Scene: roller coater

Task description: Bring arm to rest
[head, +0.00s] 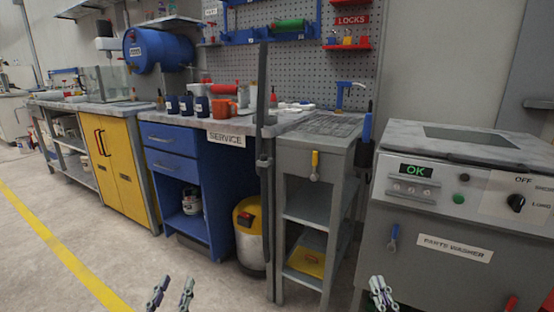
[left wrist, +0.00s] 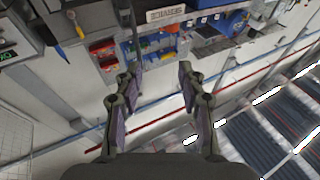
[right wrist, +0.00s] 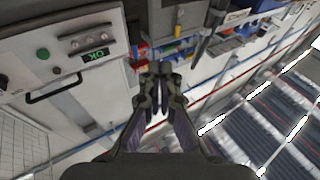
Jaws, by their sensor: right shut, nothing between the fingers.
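My left gripper (head: 171,294) shows at the bottom edge of the head view, left of centre, over the floor. Its fingers stand apart with nothing between them; they also show spread in the left wrist view (left wrist: 158,88). My right gripper (head: 380,294) is at the bottom edge of the head view, in front of the parts washer. Its fingers are together and empty, as the right wrist view (right wrist: 160,85) also shows. Neither gripper touches anything. Most of both arms is out of the head view.
The grey parts washer (head: 455,249) stands at the right with its OK display lit. The floor at left is clear.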

